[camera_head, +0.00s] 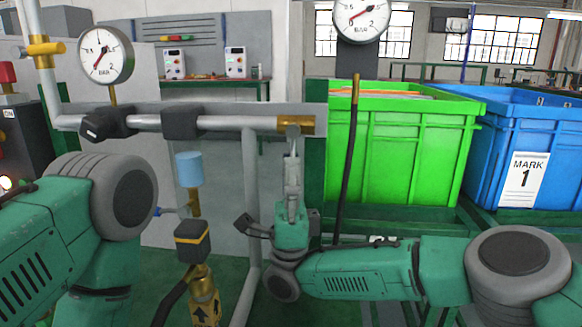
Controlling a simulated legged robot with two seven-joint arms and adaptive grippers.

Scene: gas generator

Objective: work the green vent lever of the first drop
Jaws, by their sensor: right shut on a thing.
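My right gripper (292,135) points up from its wrist. It is shut on a small part at the brass fitting (312,125) on the right end of the grey horizontal pipe (232,123). The fingers cover the held part, so I cannot make out its colour or whether it is the green vent lever. No green lever shows clearly elsewhere. My left arm shows at the left, but its gripper is not in view.
Two pressure gauges (105,53) (361,18) stand above the pipe. A brass valve assembly with a light blue cylinder (189,168) stands between my arms. A black hose (346,165) hangs before a green crate (405,150). A blue crate (540,130) is at right.

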